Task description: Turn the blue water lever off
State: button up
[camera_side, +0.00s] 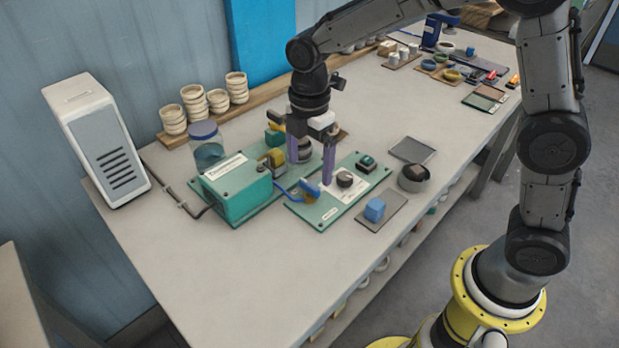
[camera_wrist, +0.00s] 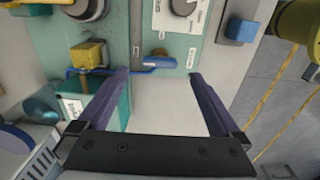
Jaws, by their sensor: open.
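In the wrist view the lever (camera_wrist: 158,62) lies roughly crosswise, just beyond and between my fingertips. My gripper (camera_side: 310,165) is open, with its two purple fingers pointing down above the panels. In the wrist view my gripper (camera_wrist: 158,75) is open and nothing is between its fingers. The side view does not show clearly how high the fingertips are above the lever.
A green box (camera_side: 237,188) stands left of the lever, with a blue hose beside it. A black knob (camera_side: 345,180) on a white plate is close on the right. A blue cube (camera_side: 374,209) lies on a grey pad. The front of the table is clear.

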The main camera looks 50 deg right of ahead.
aim_at(309, 184)
jog(key=shift+f, duration=2.4)
jog(key=c, duration=1.4)
